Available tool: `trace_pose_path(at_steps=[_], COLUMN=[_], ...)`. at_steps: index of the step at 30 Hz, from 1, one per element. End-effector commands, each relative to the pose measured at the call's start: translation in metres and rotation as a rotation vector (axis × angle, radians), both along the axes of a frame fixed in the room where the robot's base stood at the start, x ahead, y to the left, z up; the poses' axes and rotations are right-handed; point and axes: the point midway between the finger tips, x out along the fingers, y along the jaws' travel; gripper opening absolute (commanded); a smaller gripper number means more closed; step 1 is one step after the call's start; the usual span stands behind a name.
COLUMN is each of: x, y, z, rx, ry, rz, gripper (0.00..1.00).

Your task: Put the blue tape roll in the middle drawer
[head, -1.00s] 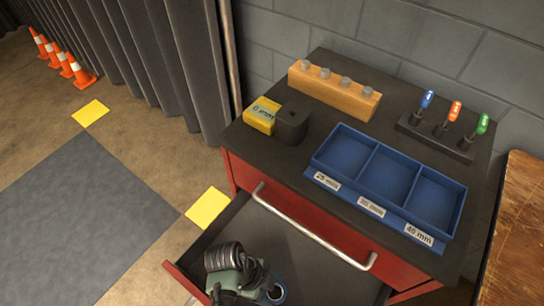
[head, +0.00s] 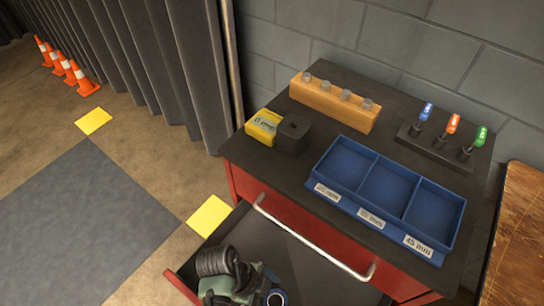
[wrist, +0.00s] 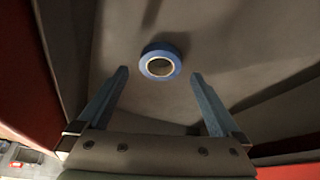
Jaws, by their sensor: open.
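The blue tape roll (wrist: 163,50) lies flat on the grey floor of an open drawer (head: 320,277). My gripper (wrist: 160,74) is open and empty, inside or just above the drawer. In the wrist view its two fingers stand apart on either side of the roll, with gaps to it. Its fingertips are hidden in the head view.
The cabinet top (head: 270,180) carries a blue three-part tray (head: 383,218), a wooden block with pegs (head: 333,105), a yellow box (head: 264,124), a dark block (head: 292,135) and a rack of coloured tools (head: 437,147). A wooden surface (head: 525,240) stands at right.

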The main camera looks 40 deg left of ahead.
Motion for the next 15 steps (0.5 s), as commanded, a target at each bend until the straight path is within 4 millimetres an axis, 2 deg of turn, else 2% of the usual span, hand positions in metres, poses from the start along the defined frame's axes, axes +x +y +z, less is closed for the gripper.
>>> trace_pose_path(at_steps=[1,6,10,15], x=[0.000,-0.005,-0.009,-0.011], y=[0.005,0.019,0.026,0.031], z=[0.015,0.049,0.068,0.081], rx=[0.002,0.003,0.002,0.000], ry=[-0.003,-0.004,-0.003,-0.001], rz=[0.002,0.001,0.002,0.000], gripper=[1.00,1.00,1.00,1.00])
